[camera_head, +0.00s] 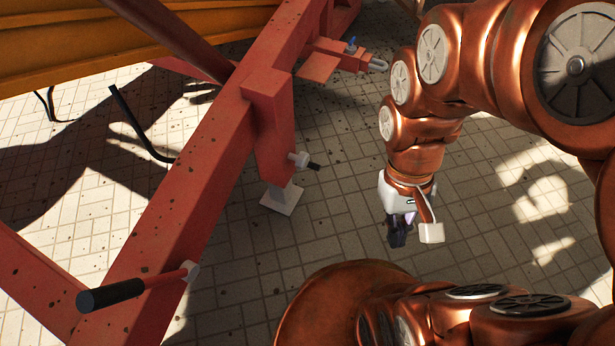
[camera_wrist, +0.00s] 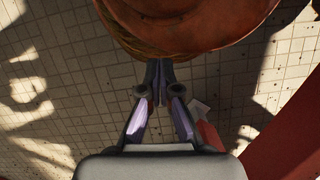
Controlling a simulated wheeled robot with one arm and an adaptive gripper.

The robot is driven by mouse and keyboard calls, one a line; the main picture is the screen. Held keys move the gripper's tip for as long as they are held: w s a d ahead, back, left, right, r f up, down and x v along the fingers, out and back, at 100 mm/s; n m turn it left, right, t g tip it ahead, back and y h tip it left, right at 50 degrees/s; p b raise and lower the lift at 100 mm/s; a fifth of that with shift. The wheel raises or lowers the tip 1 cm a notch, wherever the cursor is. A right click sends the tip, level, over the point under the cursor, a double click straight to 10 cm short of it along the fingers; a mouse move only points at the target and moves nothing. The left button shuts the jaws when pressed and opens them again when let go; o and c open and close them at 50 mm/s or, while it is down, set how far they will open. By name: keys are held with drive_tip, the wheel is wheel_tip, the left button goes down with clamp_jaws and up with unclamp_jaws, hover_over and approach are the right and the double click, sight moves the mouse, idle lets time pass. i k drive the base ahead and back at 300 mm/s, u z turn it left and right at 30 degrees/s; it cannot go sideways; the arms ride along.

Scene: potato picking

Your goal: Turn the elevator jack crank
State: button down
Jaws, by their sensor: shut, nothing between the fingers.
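A crank with a black grip (camera_head: 110,295) and a thin red rod joins a pale hub on the red beam (camera_head: 185,190) at lower left in the head view. Further along the beam stands a red jack post (camera_head: 272,130) with a white foot plate (camera_head: 282,198) on the floor. A short pale stub with a black end (camera_head: 303,160) sticks out of the post's right side. My gripper (camera_head: 398,238) hangs pointing down, to the right of the post and apart from it and the crank. Its fingers are shut and empty, as the wrist view (camera_wrist: 158,75) also shows.
A red hitch plate (camera_head: 320,66) with a pin and metal loop juts from the beam at the top. Bent black bars (camera_head: 140,125) lie left of the beam. An orange panel (camera_head: 110,35) is behind. Tiled floor (camera_head: 330,215) lies open between beam and gripper.

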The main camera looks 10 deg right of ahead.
sight(302, 160)
drive_tip(key=u, duration=0.5)
drive_tip(key=k, duration=1.2)
drive_tip(key=u, duration=0.25)
drive_tip(key=i, duration=0.8)
drive_tip(key=u, duration=0.2)
